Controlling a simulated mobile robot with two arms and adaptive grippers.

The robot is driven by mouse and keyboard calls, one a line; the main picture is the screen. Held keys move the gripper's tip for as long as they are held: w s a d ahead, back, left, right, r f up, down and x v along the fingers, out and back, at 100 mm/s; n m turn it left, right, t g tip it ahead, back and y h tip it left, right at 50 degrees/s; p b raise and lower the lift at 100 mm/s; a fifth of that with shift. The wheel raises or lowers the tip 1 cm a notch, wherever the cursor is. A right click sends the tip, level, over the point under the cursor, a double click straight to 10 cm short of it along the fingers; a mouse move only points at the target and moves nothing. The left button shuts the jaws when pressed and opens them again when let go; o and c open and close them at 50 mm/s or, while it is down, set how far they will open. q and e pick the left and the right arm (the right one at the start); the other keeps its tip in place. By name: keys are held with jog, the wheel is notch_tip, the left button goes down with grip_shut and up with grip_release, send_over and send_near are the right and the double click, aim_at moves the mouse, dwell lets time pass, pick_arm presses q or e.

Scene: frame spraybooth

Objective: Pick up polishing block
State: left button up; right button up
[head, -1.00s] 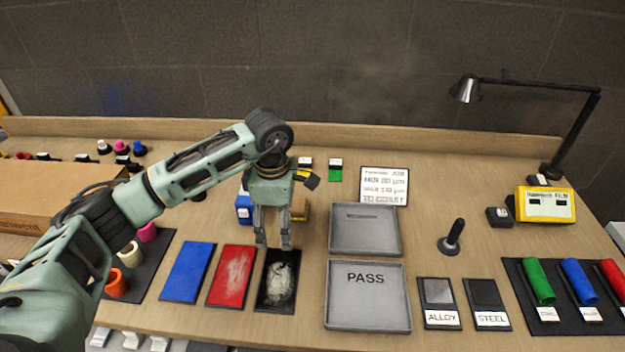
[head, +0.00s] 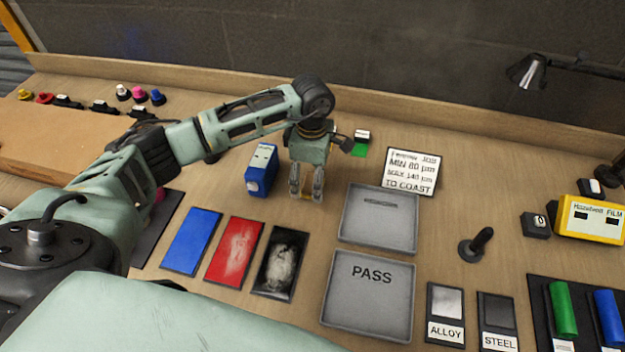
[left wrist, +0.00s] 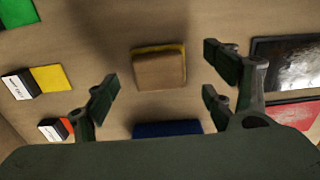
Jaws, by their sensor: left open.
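A block (left wrist: 158,70) with a tan top and a yellow layer along its far edge lies on the bench in the left wrist view; I take it for the polishing block. My left gripper (left wrist: 160,86) is open above it, with its fingers spread on either side and apart from it. In the head view the left gripper (head: 306,188) points down behind the dark panel, and its fingers mostly hide the block. My right gripper is not in view.
A blue box (head: 262,170) stands close left of the gripper; its blue also shows in the left wrist view (left wrist: 167,129). Blue (head: 190,242), red (head: 233,252) and dark panels (head: 282,263) lie in front. Grey trays (head: 366,295) lie to the right.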

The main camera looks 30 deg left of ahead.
pick_arm(q)
notch_tip(320, 180, down, 2)
jog(key=shift+w+f, duration=0.1)
jog(key=shift+f, duration=0.05)
jog(key=c, duration=1.3)
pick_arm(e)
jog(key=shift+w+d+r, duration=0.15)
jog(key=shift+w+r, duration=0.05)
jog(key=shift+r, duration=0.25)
pick_arm(q)
jog(key=shift+o, duration=0.2)
jog(key=shift+r, duration=0.55)
notch_tip(320, 180, up, 3)
jog(key=shift+f+b, duration=0.15)
jog(key=shift+b, duration=0.8)
jog(key=s+d+r+b, duration=0.2)
jog(key=d+r, duration=0.5)
jog(key=d, duration=0.4)
jog(key=shift+s+d+r+b, duration=0.15)
jog(key=shift+d+b, duration=0.1)
jog(key=shift+b, duration=0.5)
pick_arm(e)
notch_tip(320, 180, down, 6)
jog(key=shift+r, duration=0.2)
